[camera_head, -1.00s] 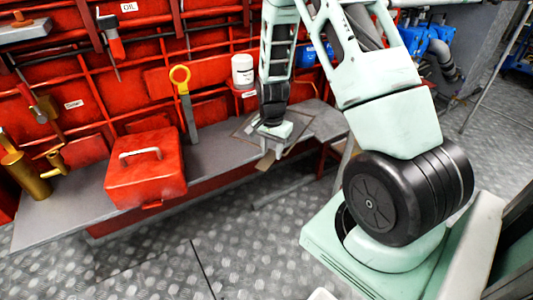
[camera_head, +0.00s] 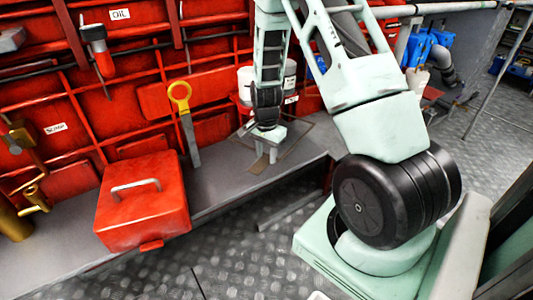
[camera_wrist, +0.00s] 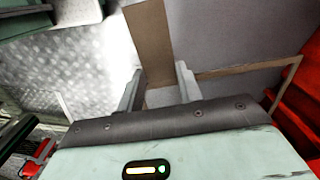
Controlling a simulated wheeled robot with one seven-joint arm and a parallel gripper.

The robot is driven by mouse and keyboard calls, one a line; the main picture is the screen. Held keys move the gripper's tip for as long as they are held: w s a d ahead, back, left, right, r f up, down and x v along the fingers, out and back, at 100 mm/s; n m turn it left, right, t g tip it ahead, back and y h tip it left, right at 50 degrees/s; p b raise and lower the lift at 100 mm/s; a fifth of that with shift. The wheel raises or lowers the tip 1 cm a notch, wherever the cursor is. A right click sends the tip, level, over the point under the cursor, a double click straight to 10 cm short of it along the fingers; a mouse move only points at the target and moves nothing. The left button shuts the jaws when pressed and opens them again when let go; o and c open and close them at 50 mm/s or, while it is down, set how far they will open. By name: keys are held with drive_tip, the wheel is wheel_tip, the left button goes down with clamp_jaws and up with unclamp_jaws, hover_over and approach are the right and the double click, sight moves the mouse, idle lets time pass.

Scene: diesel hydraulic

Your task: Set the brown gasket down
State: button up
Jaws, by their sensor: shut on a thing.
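The brown gasket is a thin, flat rectangular frame. In the wrist view its wide brown strip (camera_wrist: 150,40) runs up from between my fingers, and a thinner side extends to the right. In the head view the gasket (camera_head: 289,150) shows as a thin outline around my gripper, over the grey bench (camera_head: 222,182). My gripper (camera_head: 266,158) points down and is shut on the gasket; its two fingers (camera_wrist: 160,85) also show in the wrist view. The gasket looks close to the bench top, but I cannot tell whether it touches. My gripper hides part of it.
A red toolbox (camera_head: 142,205) stands on the bench at left. A yellow-handled tool (camera_head: 186,120) leans upright by the red wall rack. White canisters (camera_head: 246,84) stand behind my arm. The bench between toolbox and gripper is clear.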

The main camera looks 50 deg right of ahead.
sight(266, 177)
drive_tip(key=shift+f+b, duration=2.7)
drive_tip(key=shift+f, duration=0.7)
drive_tip(key=o, duration=1.1)
drive_tip(key=shift+c, duration=0.2)
drive_tip(key=shift+r, duration=0.1)
wheel_tip(266, 177, up, 17)
drive_tip(key=p, duration=0.2)
drive_tip(key=shift+r+p, duration=0.15)
drive_tip(key=shift+p, duration=0.25)
